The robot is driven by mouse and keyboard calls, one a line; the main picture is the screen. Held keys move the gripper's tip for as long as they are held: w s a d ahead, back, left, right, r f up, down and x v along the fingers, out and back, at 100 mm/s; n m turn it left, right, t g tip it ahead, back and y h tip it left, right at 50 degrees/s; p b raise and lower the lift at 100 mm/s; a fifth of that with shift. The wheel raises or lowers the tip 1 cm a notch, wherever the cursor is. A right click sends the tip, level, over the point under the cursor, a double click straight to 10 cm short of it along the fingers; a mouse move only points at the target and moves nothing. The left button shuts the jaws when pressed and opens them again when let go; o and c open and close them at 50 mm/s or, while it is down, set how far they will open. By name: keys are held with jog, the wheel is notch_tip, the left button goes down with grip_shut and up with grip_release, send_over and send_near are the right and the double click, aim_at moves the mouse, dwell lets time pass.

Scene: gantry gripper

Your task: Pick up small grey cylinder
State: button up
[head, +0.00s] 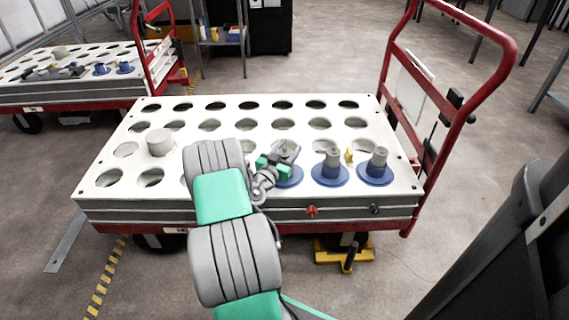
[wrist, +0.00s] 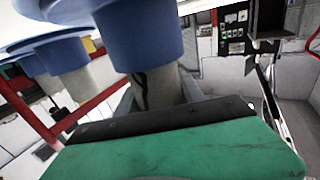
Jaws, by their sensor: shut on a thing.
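A small grey cylinder (head: 287,149) stands on a blue round base (head: 292,177) in the front row of the white perforated board (head: 210,125). My green-padded gripper (head: 274,162) is at this cylinder and is shut on it. In the upside-down wrist view, the grey cylinder (wrist: 165,88) rises from a blue collar (wrist: 143,38) behind the green pad. My arm hides part of the front row in the head view.
Two similar grey cylinders on blue bases (head: 331,175) (head: 376,173) stand to the right, with a small yellow piece (head: 349,156) between them. A wide grey-white cylinder (head: 160,142) stands at the left. A red cart handle (head: 455,100) rises at the right. Many holes are empty.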

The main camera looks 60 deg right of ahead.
grip_shut()
dwell(0.3)
